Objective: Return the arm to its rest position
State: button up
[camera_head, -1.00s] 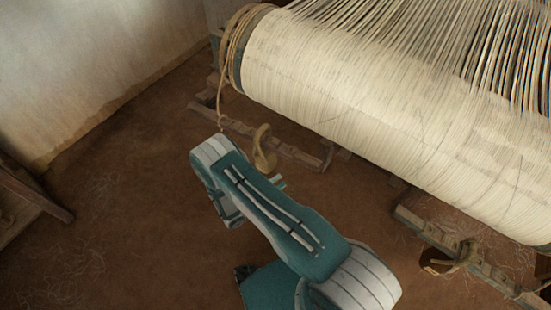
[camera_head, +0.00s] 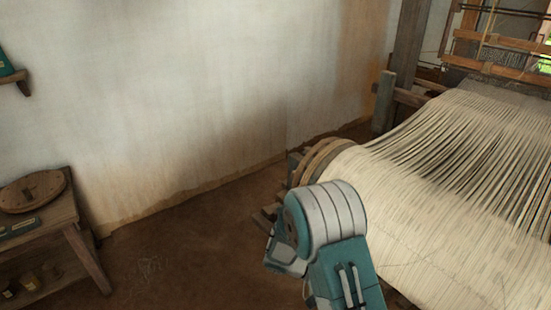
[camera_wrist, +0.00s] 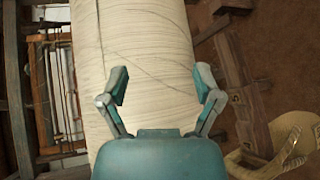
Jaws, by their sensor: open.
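My gripper (camera_wrist: 160,97) shows in the wrist view with its two fingers spread apart and nothing between them. Behind the fingers in that view is the warp beam (camera_wrist: 140,50), wound with cream threads. In the head view my arm (camera_head: 328,225) is at the bottom centre, in front of the near left end of the loom. My gripper is not visible in the head view.
The loom's warp (camera_head: 450,190) fills the right side. A wooden table (camera_head: 70,225) with a round wooden piece (camera_head: 33,190) stands at the left. A shelf (camera_head: 14,78) is on the pale wall (camera_head: 200,100). A coiled rope (camera_wrist: 290,140) shows in the wrist view.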

jog(key=s+a+r+t+y, duration=0.1)
jog(key=s+r+t+y, duration=0.3)
jog(key=s+r+y, duration=0.3)
jog(key=s+a+r+n+t+y, duration=0.1)
jog(key=s+r+t+y, duration=0.4)
jog(key=s+r, duration=0.5)
jog(key=shift+s+a+r+y, duration=0.15)
jog(key=shift+a+r+y, duration=0.75)
jog(key=shift+r, duration=2.75)
jog(key=shift+d, duration=0.25)
